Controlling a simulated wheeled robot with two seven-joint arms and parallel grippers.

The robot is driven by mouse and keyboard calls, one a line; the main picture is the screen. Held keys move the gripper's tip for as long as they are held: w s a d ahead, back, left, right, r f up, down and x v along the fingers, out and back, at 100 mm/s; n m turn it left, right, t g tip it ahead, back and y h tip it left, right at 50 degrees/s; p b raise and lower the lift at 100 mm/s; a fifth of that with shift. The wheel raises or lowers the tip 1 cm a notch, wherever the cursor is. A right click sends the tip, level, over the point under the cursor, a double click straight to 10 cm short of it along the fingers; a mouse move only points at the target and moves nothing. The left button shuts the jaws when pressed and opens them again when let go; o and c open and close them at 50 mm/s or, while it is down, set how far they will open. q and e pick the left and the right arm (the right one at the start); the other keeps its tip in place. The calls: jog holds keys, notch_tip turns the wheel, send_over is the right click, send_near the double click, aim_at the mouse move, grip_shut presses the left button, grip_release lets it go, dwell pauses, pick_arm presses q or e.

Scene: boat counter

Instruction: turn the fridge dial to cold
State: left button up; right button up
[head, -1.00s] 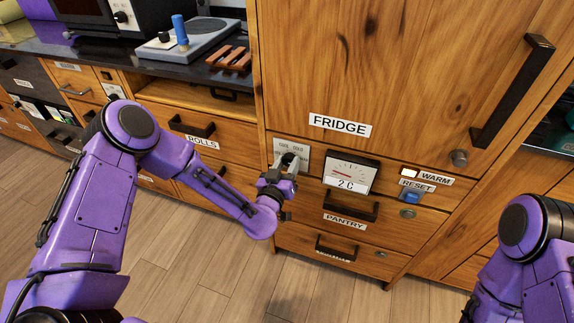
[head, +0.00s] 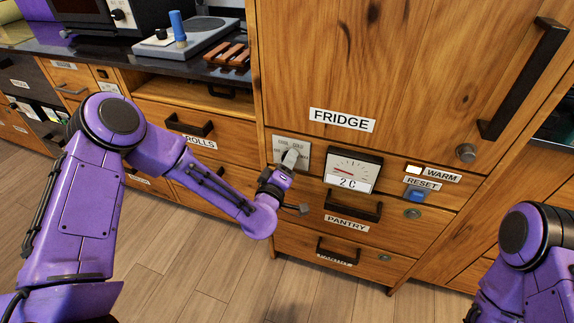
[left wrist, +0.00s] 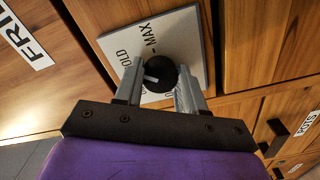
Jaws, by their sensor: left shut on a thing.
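The fridge dial (left wrist: 165,72) is a black round knob with a white mark, on a pale plate (left wrist: 190,30) lettered with COLD and MAX, partly hidden. The mark points to the left in the left wrist view; I cannot tell exactly which setting it meets. In the head view the plate (head: 281,145) sits below the FRIDGE label, and my fingers hide the dial. My left gripper (head: 290,157) is shut on the dial, one finger on each side in the left wrist view. My right gripper is out of view; only my right arm shows.
A gauge (head: 353,170) reading "2 C" is right of the plate. Beyond it are a pale lamp by WARM (head: 413,169) and a blue RESET button (head: 417,196). The PANTRY drawer handle (head: 353,208) juts out below. The fridge door handle (head: 523,78) is upper right.

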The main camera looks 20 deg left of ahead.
pick_arm(q)
jog(key=shift+n, duration=0.7)
jog(key=o, duration=1.1)
jog(key=shift+c, duration=0.2)
jog(key=s+b, duration=0.2)
jog(key=s, duration=0.8)
jog(key=shift+s+a, duration=0.2)
jog(key=shift+s, duration=0.1)
